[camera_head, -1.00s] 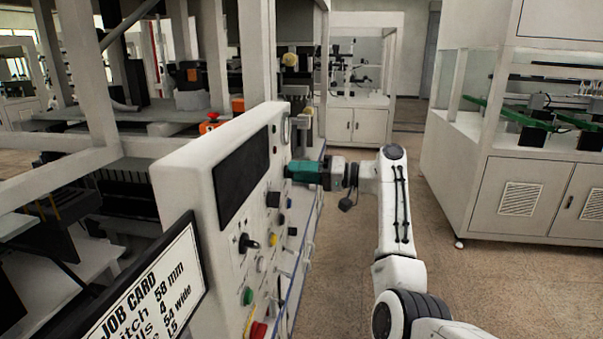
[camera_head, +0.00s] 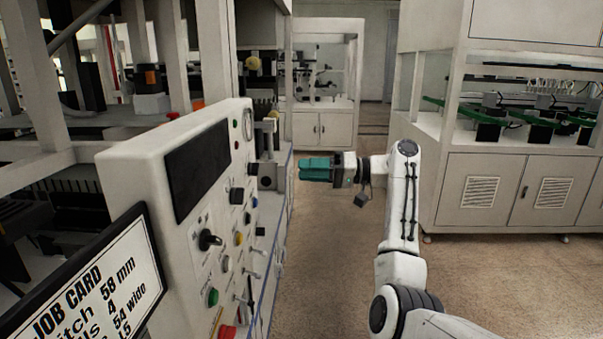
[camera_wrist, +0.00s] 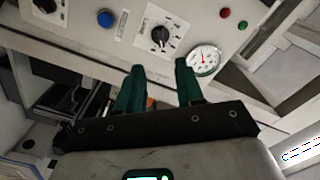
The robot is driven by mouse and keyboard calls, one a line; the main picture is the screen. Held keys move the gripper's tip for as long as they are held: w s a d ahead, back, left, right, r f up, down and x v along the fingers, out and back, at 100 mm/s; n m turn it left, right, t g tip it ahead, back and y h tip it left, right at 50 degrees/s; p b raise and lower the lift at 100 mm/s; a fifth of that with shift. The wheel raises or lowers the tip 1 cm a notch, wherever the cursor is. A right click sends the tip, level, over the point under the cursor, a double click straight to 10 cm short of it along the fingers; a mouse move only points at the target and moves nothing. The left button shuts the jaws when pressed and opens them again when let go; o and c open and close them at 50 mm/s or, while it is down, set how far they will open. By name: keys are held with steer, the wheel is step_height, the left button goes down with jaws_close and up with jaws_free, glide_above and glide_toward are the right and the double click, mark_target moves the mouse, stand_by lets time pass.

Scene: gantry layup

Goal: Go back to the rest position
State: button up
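My gripper (camera_head: 304,168) has teal fingers and points left toward the white control panel (camera_head: 128,166), with a visible gap between them in the head view. In the wrist view the two fingers (camera_wrist: 160,78) stand apart with nothing held between them, so it is open. Beyond the fingertips the wrist view shows the panel's black selector knob (camera_wrist: 160,35), a round gauge (camera_wrist: 203,60) and a blue button (camera_wrist: 105,18). My arm reaches forward on the right side of the head view.
A job card sign (camera_head: 90,285) stands at the lower left, in front of the panel. A white cabinet (camera_head: 515,190) with green rails stands on the right. Another cabinet (camera_head: 325,128) is at the back. Brown floor (camera_head: 320,270) lies clear between panel and cabinets.

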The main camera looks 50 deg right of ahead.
stand_by(0.6)
steer(key=a+f+m+g+h, duration=0.15)
steer(key=a+f, duration=0.25)
steer(key=f, duration=0.4)
steer(key=a+f+n+g+h, duration=0.15)
steer(key=a+f, duration=0.25)
steer(key=f, duration=0.4)
steer(key=s+a+f+g+h, duration=0.1)
steer(key=s+a+f+g, duration=0.1)
steer(key=s+a+f, duration=0.3)
steer(key=s+a+f+g, duration=0.1)
steer(key=s+a+f, duration=0.1)
steer(key=f, duration=0.5)
steer(key=s+a+f+g+h, duration=0.1)
steer(key=s+a+f+g, duration=0.15)
steer(key=a+f, duration=0.2)
steer(key=s+a+f+n+g+h, duration=0.1)
steer(key=s+a+f+h, duration=0.1)
steer(key=s, duration=0.7)
steer(key=s+a+f+g+h, duration=0.2)
steer(key=s+a+f, duration=0.1)
steer(key=s, duration=0.6)
steer(key=s+a+f+n+g+h, duration=0.1)
steer(key=s+a+f+h, duration=0.1)
steer(key=s, duration=0.7)
steer(key=shift+a+f+n+g, duration=0.3)
steer(key=shift+a+f+g, duration=0.05)
steer(key=shift+a+f, duration=0.25)
